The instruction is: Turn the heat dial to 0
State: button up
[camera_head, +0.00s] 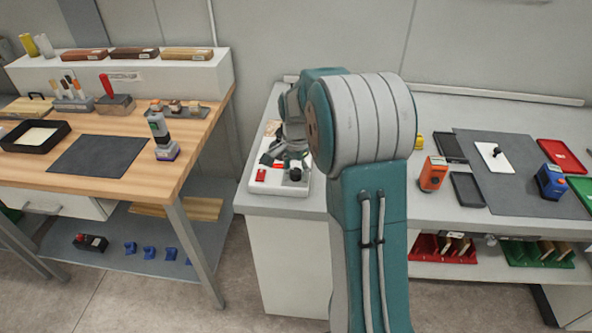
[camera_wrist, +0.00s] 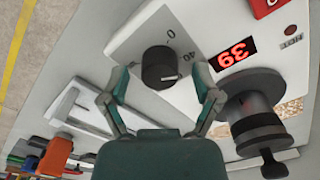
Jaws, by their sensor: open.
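The heat dial (camera_wrist: 157,66) is a round black knob on the white panel of the coater (camera_wrist: 120,45). A "0" and a "40" are printed beside it. A red lit display (camera_wrist: 237,54), upside down in the wrist view, reads 39. My gripper (camera_wrist: 163,73) is open, with one finger on each side of the dial. I cannot tell whether either finger touches it. In the head view, my gripper (camera_head: 285,150) is over the coater's white base (camera_head: 262,188), and my arm hides part of that area.
An orange device (camera_head: 433,174) stands on the bench to the right.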

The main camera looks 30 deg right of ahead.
jog(key=shift+a, duration=0.1)
grip_shut()
jog(key=shift+n, duration=0.4)
jog(key=n, duration=0.5)
jog(key=shift+n, duration=0.3)
jog(key=n, duration=0.5)
jog(key=shift+n, duration=0.3)
jog(key=shift+f, duration=0.1)
